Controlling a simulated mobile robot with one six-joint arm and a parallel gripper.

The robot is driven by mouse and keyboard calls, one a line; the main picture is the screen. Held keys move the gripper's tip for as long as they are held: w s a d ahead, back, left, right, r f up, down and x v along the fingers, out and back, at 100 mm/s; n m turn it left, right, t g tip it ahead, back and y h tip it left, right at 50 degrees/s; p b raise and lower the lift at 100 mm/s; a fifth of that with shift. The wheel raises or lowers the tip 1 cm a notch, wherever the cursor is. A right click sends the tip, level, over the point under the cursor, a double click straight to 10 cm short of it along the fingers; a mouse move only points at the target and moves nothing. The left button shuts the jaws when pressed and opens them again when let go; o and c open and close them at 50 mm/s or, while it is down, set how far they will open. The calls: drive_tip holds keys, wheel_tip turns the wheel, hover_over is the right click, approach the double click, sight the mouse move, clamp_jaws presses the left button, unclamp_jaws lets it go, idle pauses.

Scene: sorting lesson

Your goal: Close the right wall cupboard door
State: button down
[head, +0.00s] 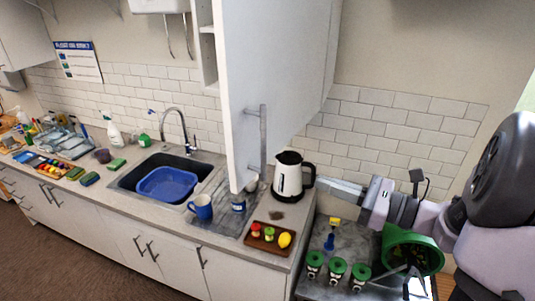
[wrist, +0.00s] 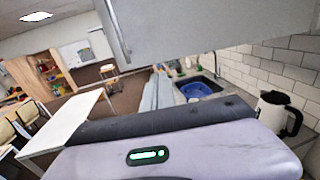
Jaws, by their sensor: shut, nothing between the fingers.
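The white right wall cupboard door (head: 245,80) stands open in the head view, swung out from the wall. Its grey vertical bar handle (head: 263,140) is near its lower edge. Inner shelves (head: 207,45) of the cupboard show to the left of it. My gripper (head: 325,185) is shut and empty, to the right of the door and lower than most of it, apart from the handle. In the wrist view a pale panel (wrist: 200,30), which looks like the door, crosses the top, and my shut fingers (wrist: 158,75) point forward below it.
A white kettle (head: 288,180) stands on the counter by my fingers. A blue mug (head: 201,207) and a brown fruit tray (head: 258,246) are below the door. A green bin (head: 428,241) and green-topped jars (head: 337,266) are below my arm.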

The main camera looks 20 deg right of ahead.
drive_tip(key=p+x, duration=0.2)
drive_tip(key=x, duration=1)
drive_tip(key=shift+w+a+f, duration=0.15)
drive_tip(key=shift+w+a, duration=0.1)
drive_tip(key=shift+w, duration=0.05)
